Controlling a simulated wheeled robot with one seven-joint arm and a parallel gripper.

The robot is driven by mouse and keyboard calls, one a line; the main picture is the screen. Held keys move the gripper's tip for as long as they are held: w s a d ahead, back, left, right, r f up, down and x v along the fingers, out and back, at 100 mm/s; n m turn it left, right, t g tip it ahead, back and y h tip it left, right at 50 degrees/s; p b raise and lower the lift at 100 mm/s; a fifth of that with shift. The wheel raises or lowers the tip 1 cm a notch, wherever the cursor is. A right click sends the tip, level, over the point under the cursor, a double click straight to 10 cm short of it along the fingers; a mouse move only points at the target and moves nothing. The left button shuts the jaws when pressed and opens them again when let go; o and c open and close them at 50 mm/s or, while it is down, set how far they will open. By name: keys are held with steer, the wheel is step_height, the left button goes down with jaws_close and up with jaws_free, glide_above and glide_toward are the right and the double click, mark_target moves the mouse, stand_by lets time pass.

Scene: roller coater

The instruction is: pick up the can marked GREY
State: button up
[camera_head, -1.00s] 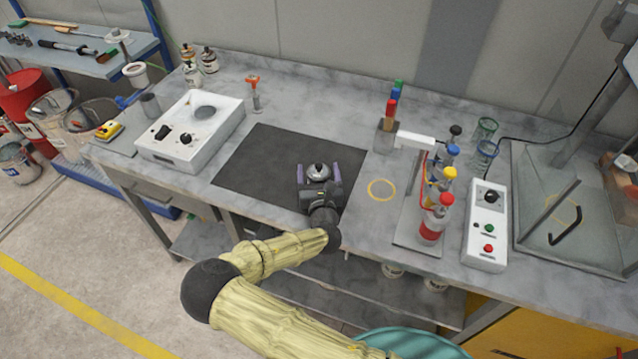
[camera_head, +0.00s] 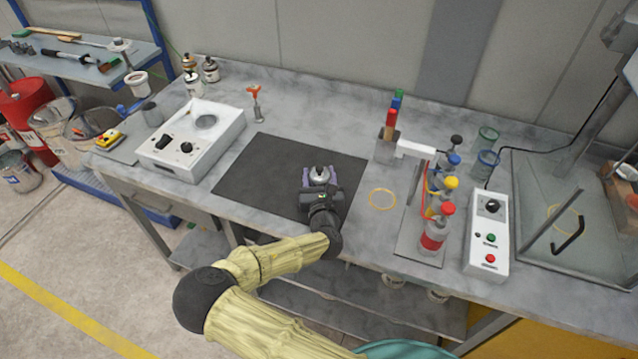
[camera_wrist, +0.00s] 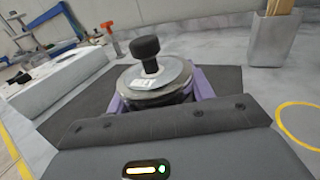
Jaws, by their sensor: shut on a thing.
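A small metal can (camera_head: 320,176) with a silver lid and black knob stands on the black mat (camera_head: 262,178). In the wrist view the can (camera_wrist: 160,80) sits between two purple fingers. My gripper (camera_head: 320,178) is shut on the can's sides. A small white label is on the lid, but its writing is too small to read. The can's lower body is hidden behind my gripper's housing. I cannot tell whether its base touches the mat.
A white hotplate-like unit (camera_head: 160,148) stands left of the mat. A rack of colour-capped bottles (camera_head: 435,235) and a white control box (camera_head: 487,245) stand at right. A yellow ring (camera_head: 382,190) marks bare bench beside the mat. Several cans (camera_head: 192,84) stand at back left.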

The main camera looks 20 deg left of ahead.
step_height(320, 180, up, 8)
steer(key=shift+f+b, duration=0.15)
steer(key=shift+b, duration=0.3)
steer(key=shift+d, duration=0.1)
